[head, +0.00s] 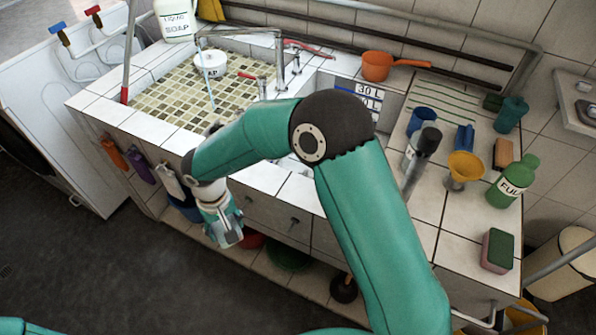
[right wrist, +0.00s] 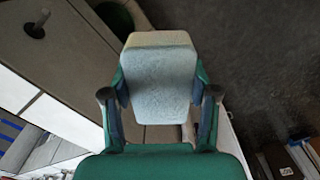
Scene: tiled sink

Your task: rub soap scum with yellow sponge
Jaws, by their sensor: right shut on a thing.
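My right gripper (head: 228,232) hangs in front of the sink counter's front face, below the level of the tiled top. In the right wrist view, it (right wrist: 160,100) is shut on the yellow sponge (right wrist: 158,80), a block with a pale bluish face and a faint yellowish far edge. The sponge can hardly be told apart from the fingers in the head view. The sink basin (head: 178,92) has a mosaic tile floor in beige and olive. I cannot make out soap scum for sure. My left gripper is not in view.
A liquid soap bottle (head: 176,18) stands behind the basin. An orange pot (head: 377,66) is at the back. On the right counter are a yellow funnel (head: 465,168), a green bottle (head: 512,183) and a pink-and-green sponge (head: 497,250).

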